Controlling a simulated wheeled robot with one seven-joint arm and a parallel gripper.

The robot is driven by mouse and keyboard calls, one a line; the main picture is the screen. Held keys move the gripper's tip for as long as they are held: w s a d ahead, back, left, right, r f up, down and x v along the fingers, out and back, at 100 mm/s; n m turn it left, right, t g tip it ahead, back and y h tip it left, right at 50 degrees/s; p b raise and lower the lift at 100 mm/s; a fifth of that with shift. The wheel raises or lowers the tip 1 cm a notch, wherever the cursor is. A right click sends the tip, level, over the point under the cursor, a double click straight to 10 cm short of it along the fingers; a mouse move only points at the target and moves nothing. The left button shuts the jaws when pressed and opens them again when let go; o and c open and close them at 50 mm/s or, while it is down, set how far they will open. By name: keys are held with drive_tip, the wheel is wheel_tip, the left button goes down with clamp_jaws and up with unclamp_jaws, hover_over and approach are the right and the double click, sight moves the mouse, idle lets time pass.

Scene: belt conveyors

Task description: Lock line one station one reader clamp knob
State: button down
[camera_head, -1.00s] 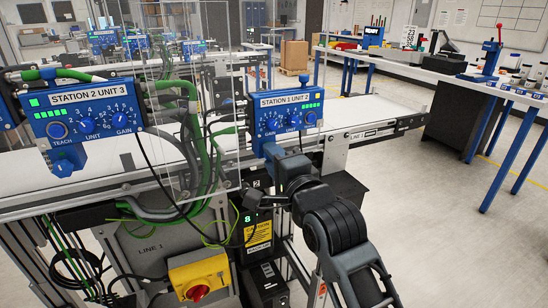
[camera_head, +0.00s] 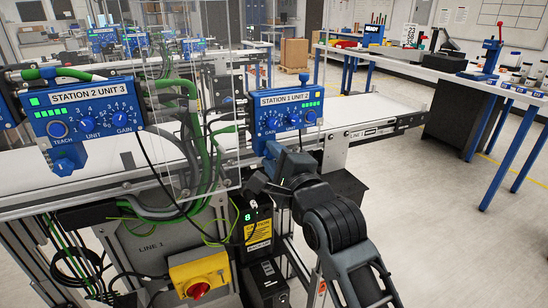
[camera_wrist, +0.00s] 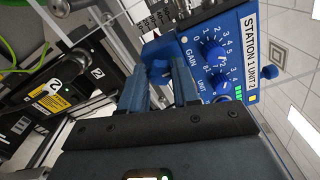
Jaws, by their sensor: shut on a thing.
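The blue station 1 unit 2 reader (camera_head: 286,113) hangs on the near side of the line one conveyor. It shows turned on its side in the wrist view (camera_wrist: 225,60). Its clamp knob (camera_wrist: 158,70) is a blue piece at the lower end of the housing, between my fingers. My gripper (camera_wrist: 161,82) is shut on it, one blue finger on each side. The fingers hide much of the knob, so its angle cannot be told. In the head view my gripper (camera_head: 273,154) is just below the reader, and the arm hides the knob.
The station 2 unit 3 reader (camera_head: 83,110) is to the left, with green and grey cables between. A clear panel (camera_head: 200,60) stands left of station 1. A yellow box with a red switch (camera_head: 199,279) is below. Open floor lies to the right.

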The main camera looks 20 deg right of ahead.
drive_tip(key=c, duration=0.8)
unclamp_jaws()
drive_tip(key=shift+s+b, duration=0.45)
drive_tip(key=shift+s, duration=3.45)
